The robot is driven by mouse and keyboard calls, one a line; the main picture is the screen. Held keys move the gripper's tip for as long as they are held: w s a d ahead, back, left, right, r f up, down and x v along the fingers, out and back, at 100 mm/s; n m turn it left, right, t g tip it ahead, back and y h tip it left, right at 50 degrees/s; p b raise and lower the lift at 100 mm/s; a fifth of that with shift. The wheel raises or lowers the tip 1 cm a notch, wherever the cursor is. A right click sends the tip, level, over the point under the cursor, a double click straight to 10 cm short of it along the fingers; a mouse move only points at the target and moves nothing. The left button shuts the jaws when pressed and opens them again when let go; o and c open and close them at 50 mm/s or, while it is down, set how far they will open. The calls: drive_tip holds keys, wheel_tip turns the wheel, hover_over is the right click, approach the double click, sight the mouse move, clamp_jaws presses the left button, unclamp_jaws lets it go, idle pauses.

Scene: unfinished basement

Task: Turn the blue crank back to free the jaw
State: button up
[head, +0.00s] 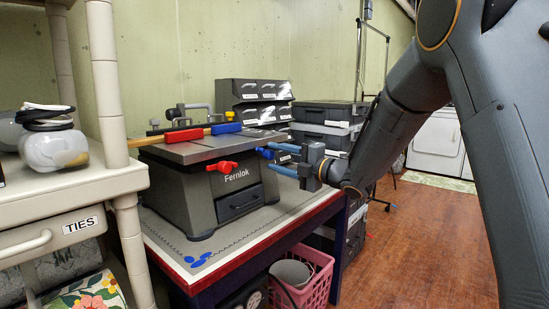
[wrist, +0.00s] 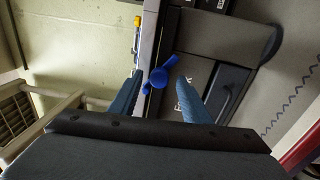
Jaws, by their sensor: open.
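The grey Fernlok machine (head: 205,180) stands on a bench. Its blue crank (head: 264,153) sticks out at the right end of the front, and a red crank (head: 222,166) sits left of it. On top, a blue jaw block (head: 226,128) and a red block (head: 183,135) lie along a wooden strip (head: 150,140). My gripper (head: 271,157) is open, with its blue fingers pointing at the blue crank. In the wrist view the blue crank (wrist: 160,77) shows between the two fingertips. I cannot tell whether they touch it.
The bench top (head: 285,207) has a red edge and blue marks at its front left. A cream shelf unit (head: 90,185) stands close on the left. A pink basket (head: 312,275) sits under the bench. Dark bins (head: 325,115) stand behind. The wooden floor at right is partly clear.

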drive_tip(key=v, duration=0.6)
drive_tip(key=shift+d, duration=0.2)
drive_tip(key=shift+s, duration=0.1)
